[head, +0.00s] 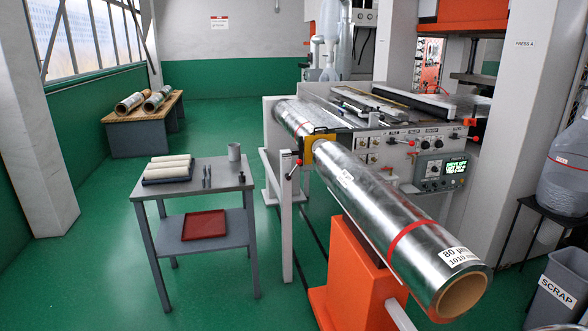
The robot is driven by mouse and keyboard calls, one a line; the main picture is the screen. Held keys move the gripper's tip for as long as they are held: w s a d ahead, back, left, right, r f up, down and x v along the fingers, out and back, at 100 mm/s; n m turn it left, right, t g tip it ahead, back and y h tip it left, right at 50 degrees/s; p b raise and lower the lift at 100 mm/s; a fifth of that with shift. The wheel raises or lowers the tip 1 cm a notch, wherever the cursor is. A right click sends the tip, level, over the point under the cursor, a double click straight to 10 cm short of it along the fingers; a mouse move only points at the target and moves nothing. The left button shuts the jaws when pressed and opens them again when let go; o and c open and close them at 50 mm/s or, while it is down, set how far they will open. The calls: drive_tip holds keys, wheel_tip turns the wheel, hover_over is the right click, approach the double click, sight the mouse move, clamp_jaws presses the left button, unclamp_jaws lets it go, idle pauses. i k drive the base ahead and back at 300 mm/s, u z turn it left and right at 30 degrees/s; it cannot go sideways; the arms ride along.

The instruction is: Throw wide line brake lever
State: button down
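A small lever with a red knob (298,163) is on a slim white post (287,215), left of the large foil roll and just beside a yellow bracket (320,151). Its handle tilts up and to the right. Another red-knobbed lever (411,143) is on the machine's front panel (385,150), and a further red knob (475,139) is at the panel's right end. No label that I can read tells which is the brake lever. My gripper is not in view.
The wide foil roll (400,225) runs toward me over an orange stand (362,265). A grey table (220,178) with white rolls and small tools stands left of the post. A scrap bin (555,290) is at right. Green floor (100,270) is clear at left.

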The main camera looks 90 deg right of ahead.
sight(299, 162)
drive_tip(key=i, duration=0.45)
drive_tip(key=z, duration=2.6)
drive_tip(key=i, duration=1.6)
drive_tip(key=u, duration=0.05)
